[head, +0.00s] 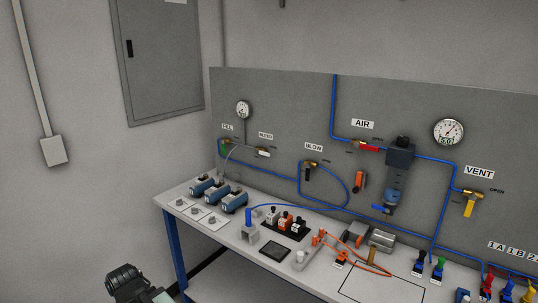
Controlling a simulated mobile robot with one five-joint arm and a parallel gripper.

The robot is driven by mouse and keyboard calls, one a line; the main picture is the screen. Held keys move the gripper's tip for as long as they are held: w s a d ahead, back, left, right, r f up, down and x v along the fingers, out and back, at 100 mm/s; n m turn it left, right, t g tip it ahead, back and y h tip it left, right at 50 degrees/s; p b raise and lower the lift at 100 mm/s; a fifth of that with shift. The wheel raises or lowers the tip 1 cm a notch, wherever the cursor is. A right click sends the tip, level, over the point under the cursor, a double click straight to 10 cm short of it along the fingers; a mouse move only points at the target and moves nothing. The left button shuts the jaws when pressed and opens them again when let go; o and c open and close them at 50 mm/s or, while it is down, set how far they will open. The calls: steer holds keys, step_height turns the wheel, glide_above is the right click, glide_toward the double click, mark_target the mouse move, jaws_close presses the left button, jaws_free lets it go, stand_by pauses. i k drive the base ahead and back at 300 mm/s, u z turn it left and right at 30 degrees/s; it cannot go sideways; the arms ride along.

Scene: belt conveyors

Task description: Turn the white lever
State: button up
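The white lever (263,152) is a small handle on a brass valve on the grey upright panel, left of centre. It lies roughly level, pointing right, just below a small label that is too small to read surely. A thin grey hose runs from the valve down toward the bench. A dark ribbed part that looks like my own arm shows at the bottom left edge, far below and left of the lever. No gripper fingers can be seen, and nothing touches the lever.
Nearby valves have a green lever (222,148), a black lever (308,174), a red lever (369,147) and a yellow lever (469,208). A round gauge (243,109) sits above. The bench (212,232) below carries blue cylinders (235,202), switches and fittings. The floor left of it looks clear.

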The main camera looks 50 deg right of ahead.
mark_target(257, 150)
steer(key=i, duration=1.55)
steer(key=u, duration=0.05)
